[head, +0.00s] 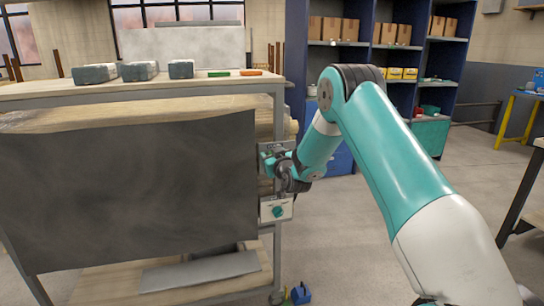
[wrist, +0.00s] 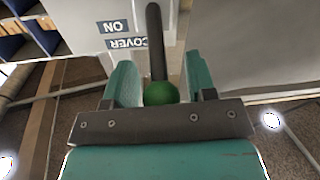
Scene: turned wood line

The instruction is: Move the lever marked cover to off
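The cover lever has a dark shaft (wrist: 155,42) and a green ball knob (wrist: 161,93). Its pale plate (wrist: 88,14) carries the labels ON and COVER, upside down in the wrist view. No OFF label is readable. My gripper (wrist: 160,82) is open, with one teal finger on each side of the knob and small gaps to it. In the head view my gripper (head: 270,168) is at the right-hand post of the bench, where it and my wrist largely hide the lever.
A box with a teal knob (head: 278,211) sits just below my gripper. A dark cover sheet (head: 130,190) hangs on the bench (head: 140,91) to the left. Grey blocks (head: 139,70) lie on top.

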